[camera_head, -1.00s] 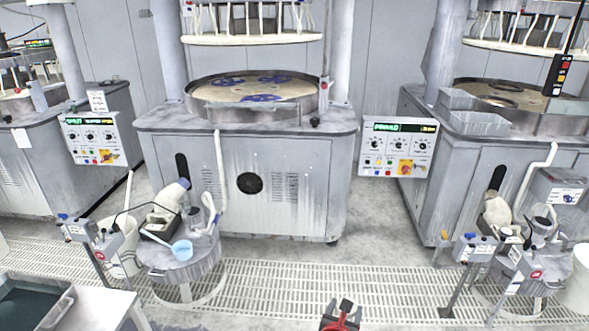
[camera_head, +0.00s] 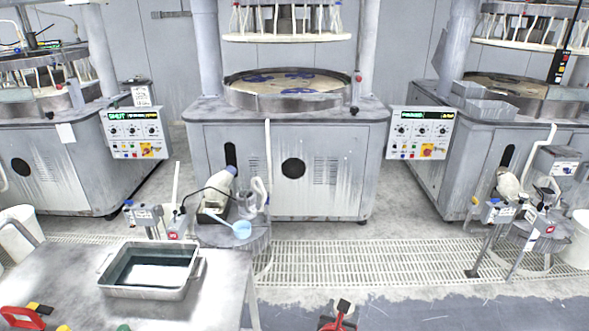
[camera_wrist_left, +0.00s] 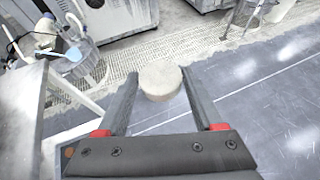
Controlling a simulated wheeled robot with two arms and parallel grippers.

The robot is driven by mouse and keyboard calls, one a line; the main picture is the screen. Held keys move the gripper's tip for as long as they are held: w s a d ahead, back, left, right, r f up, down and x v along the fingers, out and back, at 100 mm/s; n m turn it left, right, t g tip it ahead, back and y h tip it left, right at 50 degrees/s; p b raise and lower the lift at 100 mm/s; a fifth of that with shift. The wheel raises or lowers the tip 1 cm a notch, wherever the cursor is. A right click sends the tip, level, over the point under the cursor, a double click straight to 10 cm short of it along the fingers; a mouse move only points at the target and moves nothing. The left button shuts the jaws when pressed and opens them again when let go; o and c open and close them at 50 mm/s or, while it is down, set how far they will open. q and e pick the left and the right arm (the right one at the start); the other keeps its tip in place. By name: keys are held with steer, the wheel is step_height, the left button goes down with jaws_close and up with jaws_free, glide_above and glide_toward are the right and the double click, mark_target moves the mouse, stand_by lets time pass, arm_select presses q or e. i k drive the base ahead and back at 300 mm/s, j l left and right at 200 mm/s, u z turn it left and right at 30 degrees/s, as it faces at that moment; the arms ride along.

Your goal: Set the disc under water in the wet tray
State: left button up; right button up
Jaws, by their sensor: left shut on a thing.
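The wet tray (camera_head: 153,270) is a metal pan with handles on a grey table at the lower left of the head view. Dark water (camera_head: 165,252) with a bright reflection fills it. In the left wrist view my left gripper (camera_wrist_left: 160,88) is shut on the disc (camera_wrist_left: 160,78), a round, pale beige block between the fingertips. The disc is held in the air above the floor, to the right of the table and apart from the tray. A small red and black part of mine shows at the bottom edge of the head view, mostly cut off.
The table (camera_head: 85,300) also bears a red item (camera_head: 20,318) and small yellow and green pieces at its near edge. A stand with a blue scoop (camera_head: 242,229) is behind the tray's right side. Polishing machines (camera_head: 290,165) line the back.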

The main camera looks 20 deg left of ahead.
mark_target(172, 277)
steer(key=k+j, duration=0.1)
steer(key=j, duration=0.4)
steer(key=k+j, duration=0.1)
steer(key=j, duration=0.95)
steer(key=k+j, duration=0.15)
steer(key=j, duration=0.35)
steer(key=k+j+z, duration=0.1)
steer(key=j, duration=0.45)
steer(key=k+j, duration=0.1)
steer(key=j, duration=0.4)
